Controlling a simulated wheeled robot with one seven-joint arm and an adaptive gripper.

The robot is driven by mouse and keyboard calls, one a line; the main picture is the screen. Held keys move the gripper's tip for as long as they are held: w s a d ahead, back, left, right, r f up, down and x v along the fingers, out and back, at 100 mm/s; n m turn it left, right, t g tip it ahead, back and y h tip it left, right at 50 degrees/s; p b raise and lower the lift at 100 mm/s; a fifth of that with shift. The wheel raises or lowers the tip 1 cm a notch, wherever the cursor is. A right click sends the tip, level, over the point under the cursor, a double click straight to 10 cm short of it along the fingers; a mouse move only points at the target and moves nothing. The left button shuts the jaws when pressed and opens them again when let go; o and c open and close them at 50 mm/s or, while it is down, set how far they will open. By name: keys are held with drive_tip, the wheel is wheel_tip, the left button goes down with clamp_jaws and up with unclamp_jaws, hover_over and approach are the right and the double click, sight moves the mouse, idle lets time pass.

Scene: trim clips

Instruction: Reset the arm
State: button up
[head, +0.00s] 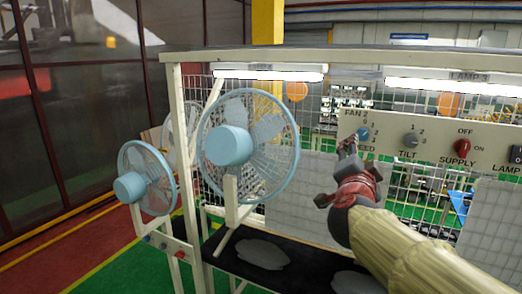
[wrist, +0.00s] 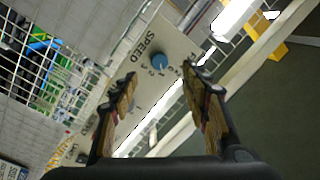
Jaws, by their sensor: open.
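My arm reaches up from the lower right in the head view. My gripper (head: 347,148) is just below the left end of a cream control panel (head: 437,118). In the wrist view my gripper (wrist: 160,80) is open, with its two fingers apart and nothing between them. A blue knob (wrist: 159,61) marked SPEED shows beyond the fingertips, apart from them. The same blue knob (head: 363,133) is just above the gripper in the head view, under the FAN 2 label.
The panel also bears a grey TILT knob (head: 411,139) and a red SUPPLY knob (head: 461,148). Two blue fans (head: 228,146) (head: 130,187) stand left of my arm. A wire mesh (head: 310,125) backs the frame. A black shelf (head: 305,262) with grey pads lies below.

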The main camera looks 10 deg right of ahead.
drive_tip(key=a+f+n+g+y, duration=0.1)
drive_tip(key=a+f+n+y, duration=0.75)
drive_tip(key=a+f, duration=0.4)
drive_tip(key=s+a+f+n+g+y+b, duration=0.35)
drive_tip(key=s+f, duration=0.25)
drive_tip(key=f, duration=0.3)
drive_tip(key=s+d+f+n+g+h+b, duration=0.1)
drive_tip(key=s+f+g+b, duration=0.2)
drive_tip(key=s+f+b, duration=0.5)
drive_tip(key=s+d+f+n+g+h+b, duration=0.1)
drive_tip(key=s+f+n+g+h+b, duration=0.1)
drive_tip(key=s+f+b, duration=0.7)
drive_tip(key=s+f+g, duration=0.1)
drive_tip(key=s+f, duration=0.4)
drive_tip(key=f, duration=0.7)
drive_tip(key=shift+s+d+f+n+b, duration=0.2)
drive_tip(key=shift+d+n+b, duration=0.1)
drive_tip(key=shift+d, duration=0.1)
drive_tip(key=shift+d, duration=0.1)
